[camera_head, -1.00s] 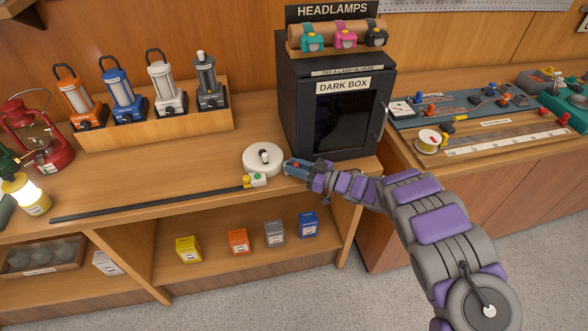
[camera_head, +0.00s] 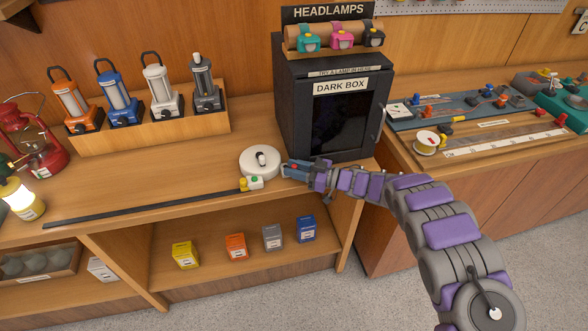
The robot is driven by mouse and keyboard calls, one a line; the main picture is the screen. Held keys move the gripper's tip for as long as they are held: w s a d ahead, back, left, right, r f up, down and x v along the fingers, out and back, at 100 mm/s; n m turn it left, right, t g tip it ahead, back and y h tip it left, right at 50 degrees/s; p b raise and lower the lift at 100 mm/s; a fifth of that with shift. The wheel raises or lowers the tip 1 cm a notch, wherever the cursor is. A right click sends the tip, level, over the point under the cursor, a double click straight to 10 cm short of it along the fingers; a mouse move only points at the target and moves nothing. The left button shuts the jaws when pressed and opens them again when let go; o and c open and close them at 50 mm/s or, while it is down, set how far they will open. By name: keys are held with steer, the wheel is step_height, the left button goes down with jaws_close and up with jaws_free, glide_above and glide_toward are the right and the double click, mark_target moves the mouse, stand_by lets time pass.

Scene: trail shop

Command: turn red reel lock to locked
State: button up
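A white round reel (camera_head: 260,162) with a small dark-and-white knob on top lies on the wooden counter. A white block (camera_head: 254,183) with a green button and a yellow end piece sits at its front, where a long black strip (camera_head: 150,207) runs left along the counter. My gripper (camera_head: 284,169) is low over the counter just right of the reel, its tip close to the reel's side. A small red spot (camera_head: 294,166) shows at my gripper; I cannot tell whether it is the reel lock. The fingers are too small to read, and contact cannot be told.
The black dark box (camera_head: 338,118) stands right behind my gripper, with headlamps on top. Several lanterns stand in a wooden holder (camera_head: 150,133) at the back left. Small boxes sit on the shelf below.

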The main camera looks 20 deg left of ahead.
steer(key=shift+o, duration=0.9)
steer(key=shift+r, duration=0.1)
steer(key=shift+a+r+t+p, duration=0.1)
steer(key=shift+r+t+p, duration=0.1)
steer(key=shift+t+p, duration=0.15)
